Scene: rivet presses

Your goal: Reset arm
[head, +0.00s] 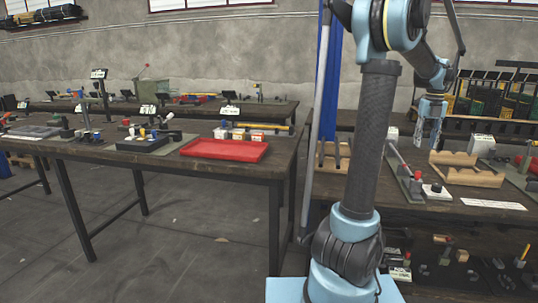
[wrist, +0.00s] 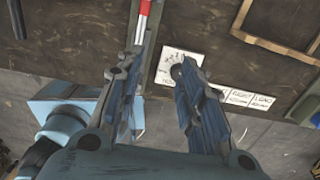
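My arm rises at the right of the head view, bent at the elbow, with its forearm reaching out over the right workbench (head: 330,188). My gripper (head: 432,108) hangs pointing down above that bench, near a lever press with a red knob (head: 405,172). In the wrist view my gripper (wrist: 160,62) has its two fingers spread apart with nothing between them. A red-tipped metal rod (wrist: 143,18) shows past the left finger, and a white card with a black round knob (wrist: 182,63) shows by the right fingertip. I cannot tell whether either is touched.
Wooden cradles (head: 465,170) and a white label strip (head: 493,204) lie on the right bench. A lower shelf (head: 440,280) holds small parts. The left bench carries a red tray (head: 225,150) and a black block (head: 142,143). Open floor (head: 190,225) lies below the left bench.

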